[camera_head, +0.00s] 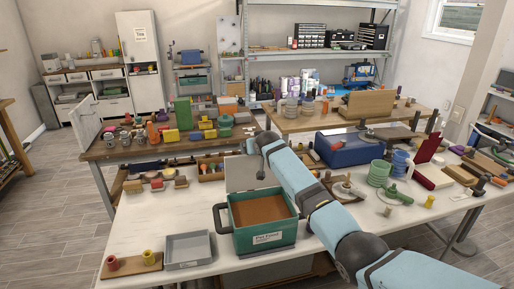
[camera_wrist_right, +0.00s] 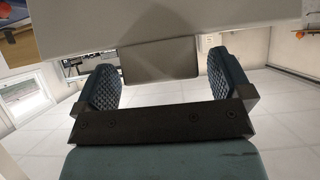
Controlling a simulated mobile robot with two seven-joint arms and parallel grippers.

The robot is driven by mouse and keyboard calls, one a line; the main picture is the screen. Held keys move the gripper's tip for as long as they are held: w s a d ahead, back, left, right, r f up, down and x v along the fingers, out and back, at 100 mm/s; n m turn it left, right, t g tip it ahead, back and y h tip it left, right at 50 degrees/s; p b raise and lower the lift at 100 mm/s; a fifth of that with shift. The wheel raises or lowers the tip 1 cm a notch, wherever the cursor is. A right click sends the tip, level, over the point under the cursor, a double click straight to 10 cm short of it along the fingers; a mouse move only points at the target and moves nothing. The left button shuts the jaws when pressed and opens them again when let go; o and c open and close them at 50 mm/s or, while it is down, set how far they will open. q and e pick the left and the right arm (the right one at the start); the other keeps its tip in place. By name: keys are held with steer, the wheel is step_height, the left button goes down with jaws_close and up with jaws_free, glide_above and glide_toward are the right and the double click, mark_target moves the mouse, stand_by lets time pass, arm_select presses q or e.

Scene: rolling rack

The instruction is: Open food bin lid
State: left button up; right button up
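The food bin (camera_head: 265,238) is a green box with a "Pet Food" label, standing on the white table near its front edge. Its top is open and brown contents show inside. Its grey lid (camera_head: 243,174) stands raised at the back of the bin. My right arm reaches over the bin from the lower right. My right gripper (camera_head: 262,152) is above the lid, small and partly hidden in the head view. In the right wrist view, its fingers (camera_wrist_right: 163,65) are wide apart, with a grey panel between or beyond them; contact cannot be told. My left gripper is not in view.
A grey tray (camera_head: 188,249) and a wooden block with red and yellow pegs (camera_head: 131,264) lie left of the bin. Green cups (camera_head: 379,173) and a blue case (camera_head: 348,150) stand to the right. The white table is clear at the left (camera_head: 165,215).

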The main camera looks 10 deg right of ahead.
steer(key=shift+s, duration=0.15)
steer(key=b+v, duration=0.1)
steer(key=v, duration=1.2)
steer(key=shift+s+r, duration=0.2)
steer(key=shift+s, duration=0.1)
steer(key=s+f+n+y, duration=0.1)
steer(key=s+f, duration=1)
steer(key=f, duration=0.2)
steer(key=s+f+n+y, duration=0.1)
steer(key=s+f, duration=0.9)
steer(key=f, duration=0.4)
steer(key=s+f+p, duration=0.1)
steer(key=s+f, duration=0.2)
steer(key=s, duration=1)
steer(key=s+f, duration=0.4)
steer(key=s, duration=1)
steer(key=shift+d+f+n+g+y+p, duration=0.3)
steer(key=shift+d+f+y+p, duration=0.05)
steer(key=shift+y, duration=0.05)
